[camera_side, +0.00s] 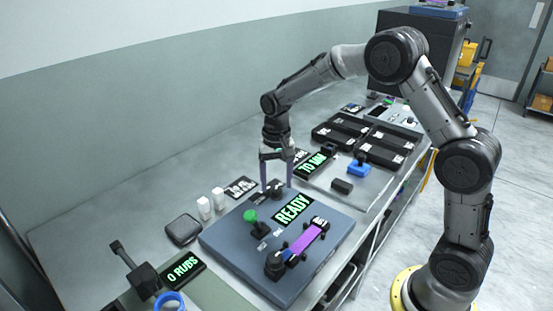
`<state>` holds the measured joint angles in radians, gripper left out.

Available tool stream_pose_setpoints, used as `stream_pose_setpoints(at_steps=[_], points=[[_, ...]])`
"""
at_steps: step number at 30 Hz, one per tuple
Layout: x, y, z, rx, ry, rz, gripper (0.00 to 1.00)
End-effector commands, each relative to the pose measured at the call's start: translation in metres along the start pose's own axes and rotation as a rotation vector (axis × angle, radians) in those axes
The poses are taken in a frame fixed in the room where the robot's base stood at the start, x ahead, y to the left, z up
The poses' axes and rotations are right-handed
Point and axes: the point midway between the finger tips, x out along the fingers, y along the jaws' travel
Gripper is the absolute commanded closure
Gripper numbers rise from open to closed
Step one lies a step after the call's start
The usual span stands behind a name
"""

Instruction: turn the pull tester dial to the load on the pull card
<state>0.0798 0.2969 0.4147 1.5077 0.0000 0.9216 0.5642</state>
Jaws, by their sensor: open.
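The pull tester is a blue-grey plate (228,242) with a lit display (293,210) reading READY in green. A small dark knob (275,190), which looks like the dial, sits at its back edge. My gripper (277,184) points straight down there, with its two fingers apart, one on each side of the knob. I cannot tell whether they touch it, and the dial's setting is too small to read. A purple webbing strip (308,239) lies between dark clamps at the plate's front right. A black card with white print (241,187) lies left of the gripper; it may be the pull card, but its text is unclear.
A green-knobbed lever (251,217) stands on the plate near the gripper. Two white bottles (211,204) and a dark pad (183,229) are to the left. A display reading 0 RUBS (182,272) is at front left. Black trays (363,139) and a blue-based tool (359,167) are behind right.

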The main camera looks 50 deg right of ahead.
Motion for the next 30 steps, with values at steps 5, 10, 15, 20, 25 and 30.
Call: stream_pose_setpoints(at_steps=[5,10,15,20,25,30], points=[[-0.037,-0.001,-0.001,0.0,0.006,-0.004,0.31],[-0.074,0.0,-0.001,0.0,0.004,-0.003,0.31],[-0.104,0.0,0.0,0.001,0.003,-0.002,0.31],[-0.119,0.0,0.0,0.001,0.002,-0.001,0.31],[-0.124,0.0,0.0,0.001,0.0,0.0,0.31],[-0.124,0.0,0.0,0.001,0.0,0.0,0.31]])
